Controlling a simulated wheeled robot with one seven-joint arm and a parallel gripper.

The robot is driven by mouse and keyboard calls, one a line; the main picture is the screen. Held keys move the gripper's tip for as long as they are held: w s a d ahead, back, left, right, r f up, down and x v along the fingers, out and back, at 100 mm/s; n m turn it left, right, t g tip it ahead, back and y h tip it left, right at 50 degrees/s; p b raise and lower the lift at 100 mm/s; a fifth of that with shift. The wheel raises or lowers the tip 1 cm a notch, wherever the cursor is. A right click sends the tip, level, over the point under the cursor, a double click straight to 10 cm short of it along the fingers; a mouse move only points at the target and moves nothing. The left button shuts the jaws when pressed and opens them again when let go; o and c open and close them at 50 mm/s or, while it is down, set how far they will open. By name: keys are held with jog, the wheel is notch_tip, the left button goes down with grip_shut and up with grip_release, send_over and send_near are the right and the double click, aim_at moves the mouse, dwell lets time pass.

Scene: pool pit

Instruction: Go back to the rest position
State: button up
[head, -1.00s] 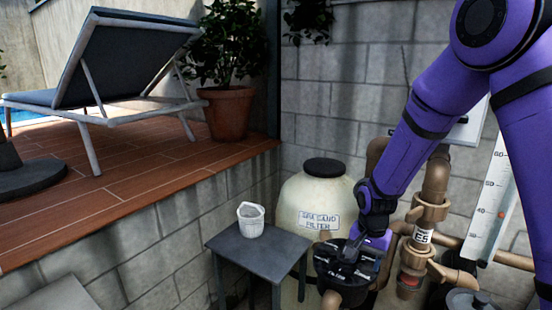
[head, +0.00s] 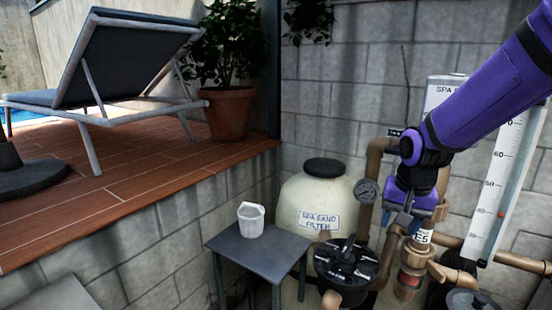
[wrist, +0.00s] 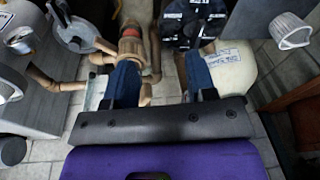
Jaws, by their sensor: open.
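My gripper (head: 396,226) is in the head view, at the end of my purple arm, in front of the brown pipes and to the right of the sand filter. It points downward and is raised above the black multiport valve (head: 347,262). In the wrist view my gripper (wrist: 158,80) shows two dark blue fingers spread apart with nothing between them. The valve also shows in the wrist view (wrist: 190,22), beyond the right finger.
A cream spa sand filter (head: 319,195) stands by the block wall. A grey side table (head: 262,262) holds a white basket (head: 251,219). Brown pipes (head: 440,180), a pressure gauge (head: 366,191) and a white scale (head: 497,190) are at the right. A raised wooden deck (head: 120,190) lies left.

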jog(key=s+d+r+n+t, duration=0.1)
jog(key=s+d+r+n, duration=0.1)
jog(key=s+r, duration=0.4)
jog(key=s+d+r+n+t, duration=0.2)
jog(key=s+r, duration=0.5)
jog(key=s, duration=0.7)
jog(key=shift+s+r, duration=0.25)
jog(key=shift+s, duration=0.1)
jog(key=shift+a, duration=0.15)
jog(key=shift+c, duration=0.4)
